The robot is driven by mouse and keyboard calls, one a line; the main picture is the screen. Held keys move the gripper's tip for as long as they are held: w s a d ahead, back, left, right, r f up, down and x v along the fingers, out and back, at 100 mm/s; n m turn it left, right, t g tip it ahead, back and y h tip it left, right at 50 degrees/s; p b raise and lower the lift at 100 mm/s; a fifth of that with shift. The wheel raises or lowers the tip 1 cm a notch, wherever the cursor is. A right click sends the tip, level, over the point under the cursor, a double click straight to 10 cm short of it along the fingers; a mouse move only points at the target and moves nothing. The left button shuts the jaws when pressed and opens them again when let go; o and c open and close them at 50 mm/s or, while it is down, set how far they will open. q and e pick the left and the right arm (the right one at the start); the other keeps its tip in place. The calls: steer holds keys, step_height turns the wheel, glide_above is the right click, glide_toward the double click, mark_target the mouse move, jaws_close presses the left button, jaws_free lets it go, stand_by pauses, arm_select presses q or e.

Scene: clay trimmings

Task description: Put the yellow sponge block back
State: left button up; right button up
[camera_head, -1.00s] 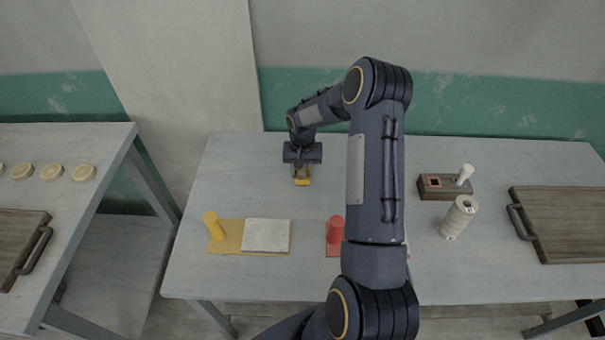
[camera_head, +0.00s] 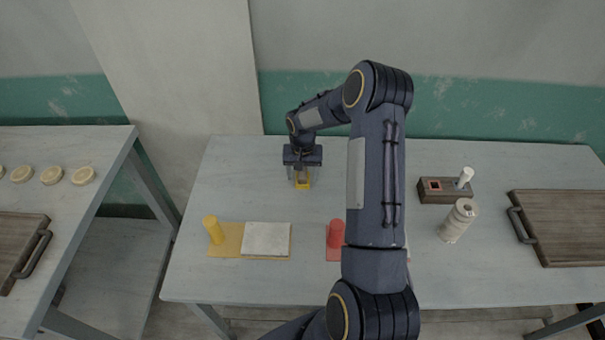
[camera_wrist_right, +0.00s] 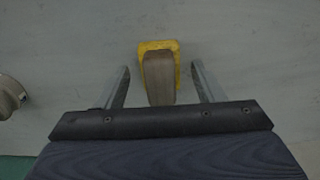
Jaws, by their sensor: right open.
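The yellow sponge block (camera_head: 302,185) stands on the back left part of the table. In the right wrist view it shows as a yellow base (camera_wrist_right: 172,46) with a grey-brown upper part (camera_wrist_right: 159,78). My right gripper (camera_head: 303,177) is over it from above. In the right wrist view my right gripper (camera_wrist_right: 163,75) is open, with one finger on each side of the block and a gap on both sides. My left gripper is not in view.
A yellow mat (camera_head: 228,248) with a yellow cylinder (camera_head: 213,229) and a pale slab (camera_head: 266,239) lies front left. A red cylinder (camera_head: 336,233) stands beside my arm. A wooden holder (camera_head: 434,191), spool (camera_head: 457,221) and dark board (camera_head: 565,228) are right.

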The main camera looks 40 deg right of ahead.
step_height(320, 180, up, 10)
steer(key=shift+b, duration=0.7)
steer(key=r, duration=0.1)
step_height(320, 180, up, 7)
steer(key=n+t, duration=0.1)
glide_above(302, 173)
steer(key=s+a, duration=0.3)
steer(key=a, duration=0.1)
steer(key=s+a+r+n+t+y, duration=0.1)
steer(key=s+a+r+n+t, duration=0.1)
steer(key=s+a+r, duration=0.6)
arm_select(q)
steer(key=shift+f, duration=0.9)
arm_select(e)
steer(key=s+a+f+n+t+y, duration=0.1)
steer(key=s+a, duration=0.3)
steer(key=s, duration=0.3)
steer(key=s+a+f+n+t+y, duration=0.1)
steer(key=s+a+f+n, duration=0.1)
steer(key=s+a, duration=0.3)
steer(key=s, duration=0.3)
steer(key=shift+f+t+y, duration=0.2)
steer(key=shift+t+y, duration=0.1)
steer(key=shift+y, duration=0.1)
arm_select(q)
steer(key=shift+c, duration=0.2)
arm_select(e)
steer(key=shift+c, duration=0.3)
